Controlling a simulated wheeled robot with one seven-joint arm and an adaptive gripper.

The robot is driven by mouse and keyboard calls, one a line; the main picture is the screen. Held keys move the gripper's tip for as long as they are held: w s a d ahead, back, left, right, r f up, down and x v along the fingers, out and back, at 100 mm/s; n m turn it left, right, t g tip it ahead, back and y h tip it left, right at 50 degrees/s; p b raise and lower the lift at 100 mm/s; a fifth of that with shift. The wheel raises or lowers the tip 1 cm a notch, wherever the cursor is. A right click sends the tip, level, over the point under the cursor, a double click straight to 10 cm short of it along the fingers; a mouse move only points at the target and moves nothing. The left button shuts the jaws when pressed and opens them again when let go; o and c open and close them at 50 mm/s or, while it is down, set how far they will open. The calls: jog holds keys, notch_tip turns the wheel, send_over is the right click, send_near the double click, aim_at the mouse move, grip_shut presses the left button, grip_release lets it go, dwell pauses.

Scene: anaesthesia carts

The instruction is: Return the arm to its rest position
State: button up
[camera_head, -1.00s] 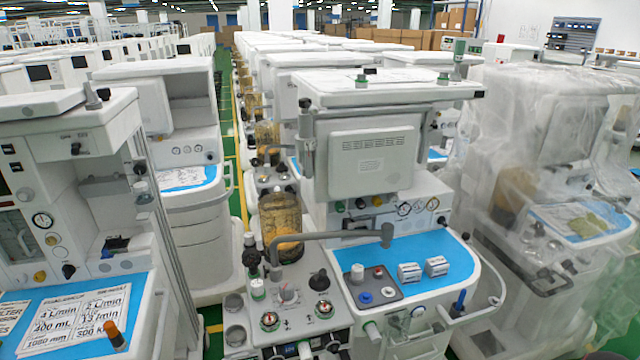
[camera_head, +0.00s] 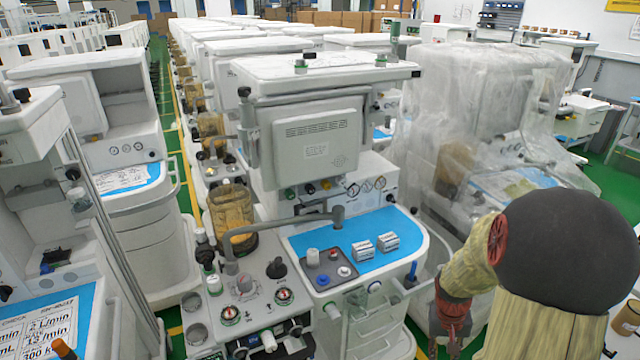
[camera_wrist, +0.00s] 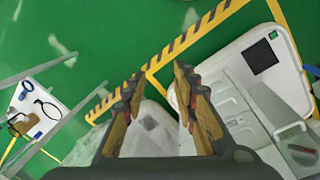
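My gripper (camera_wrist: 156,78) is open and empty in the wrist view, its two brown fingers apart with green floor and whitish plastic showing between and beyond them. My arm (camera_head: 478,272) is at the lower right of the head view, with a large black rounded joint (camera_head: 570,248) and tan links. Its reddish lower part (camera_head: 452,318) hangs in front of the wrapped cart. I cannot make out the gripper fingers in the head view.
An anaesthesia cart (camera_head: 312,76) with a blue worktop (camera_head: 335,250) stands in the centre. A plastic-wrapped cart (camera_head: 480,110) stands to its right, close to my arm. In the wrist view, a white unit (camera_wrist: 265,85) is at right and a yellow-black floor stripe (camera_wrist: 165,52) crosses the green floor.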

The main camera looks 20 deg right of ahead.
jog(key=s+a+r+n+t, duration=0.1)
jog(key=a+r+n+t, duration=0.2)
jog(key=a+r, duration=1)
jog(key=s+a+r+n+t+y+p, duration=0.1)
jog(key=a+r+n+t, duration=0.2)
jog(key=a+r, duration=1.1)
jog(key=shift+s+a+r+n, duration=0.25)
jog(key=shift+s+a+n, duration=0.15)
jog(key=shift+a, duration=0.7)
